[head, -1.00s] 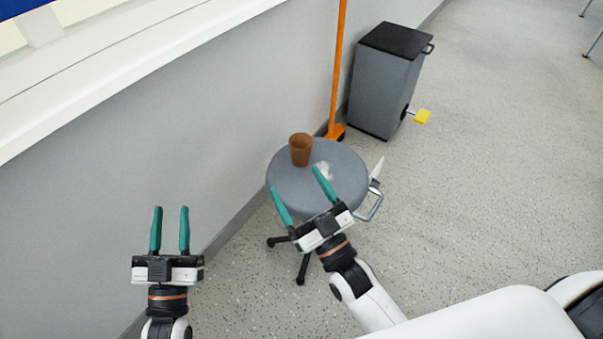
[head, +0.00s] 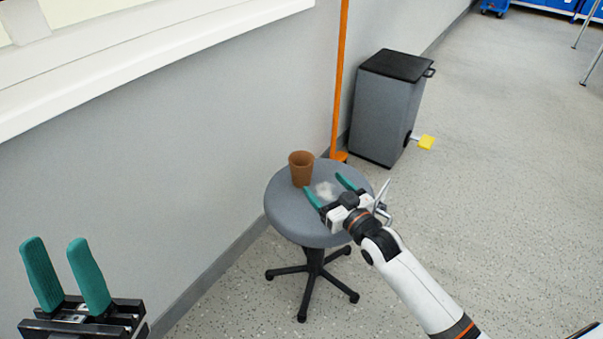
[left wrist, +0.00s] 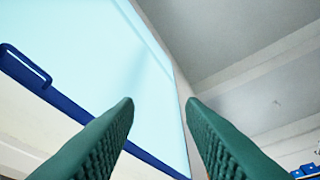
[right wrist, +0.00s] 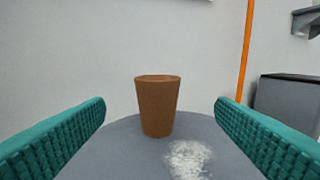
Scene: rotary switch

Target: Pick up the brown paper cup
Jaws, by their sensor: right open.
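The brown paper cup (head: 301,169) stands upright on the grey round stool seat (head: 285,213), towards its back left. It also shows in the right wrist view (right wrist: 157,107), ahead of and between the open fingers, not touched. My right gripper (head: 325,187) is open and empty over the stool, to the right of and nearer than the cup. Its fingers show at both sides of the right wrist view (right wrist: 160,125). My left gripper (head: 58,258) is open and empty at the lower left, well away from the stool. The left wrist view (left wrist: 160,105) shows its two fingers apart, pointing up at a window.
A white powdery patch (right wrist: 188,160) lies on the seat in front of the cup. An orange pole (head: 340,80) stands behind the stool, by the wall. A grey pedal bin (head: 384,112) stands at the back right. The floor to the right is open.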

